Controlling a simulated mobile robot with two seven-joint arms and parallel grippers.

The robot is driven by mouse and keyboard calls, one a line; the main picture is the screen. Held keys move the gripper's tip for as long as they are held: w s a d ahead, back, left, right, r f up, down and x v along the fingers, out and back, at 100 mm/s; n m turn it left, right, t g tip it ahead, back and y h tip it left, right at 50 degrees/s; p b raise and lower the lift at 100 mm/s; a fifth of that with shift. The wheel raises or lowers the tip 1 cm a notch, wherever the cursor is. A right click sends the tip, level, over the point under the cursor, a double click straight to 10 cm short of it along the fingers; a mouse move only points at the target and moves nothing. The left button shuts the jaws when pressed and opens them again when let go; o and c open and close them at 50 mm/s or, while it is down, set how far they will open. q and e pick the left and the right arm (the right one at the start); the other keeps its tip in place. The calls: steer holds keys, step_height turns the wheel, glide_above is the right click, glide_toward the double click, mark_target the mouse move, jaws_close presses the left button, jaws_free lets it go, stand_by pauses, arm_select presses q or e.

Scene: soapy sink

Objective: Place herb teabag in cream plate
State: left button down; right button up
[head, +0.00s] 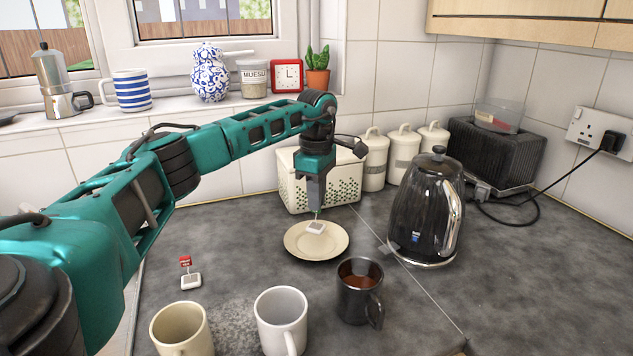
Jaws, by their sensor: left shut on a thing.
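My left gripper (316,208) points down over the cream plate (300,250) and is shut on the green tag or string end of a white teabag, the herb teabag (316,228). The teabag is at the plate's upper middle; I cannot tell whether it touches the surface. The cream plate lies flat on the dark worktop. Another white teabag with a red tag (190,279) lies on the worktop to the left. My right gripper does not show.
A dark mug with brown liquid (352,298), a white mug (282,322) and a cream mug (181,333) stand in front. A glass kettle (426,215) stands right of the plate. A white patterned bread bin (292,190) stands behind it.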

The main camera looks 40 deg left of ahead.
arm_select(q)
steer(key=shift+f+b, duration=0.95)
steer(key=shift+f, duration=0.65)
steer(key=c, duration=1.1)
jaws_free()
steer(key=shift+c, duration=0.2)
step_height(320, 180, up, 3)
steer(key=p, duration=0.2)
steer(key=shift+r+p, duration=0.15)
steer(key=shift+p, duration=0.2)
steer(key=shift+r+b, duration=0.3)
steer(key=shift+b, duration=0.1)
steer(key=shift+r, duration=1.6)
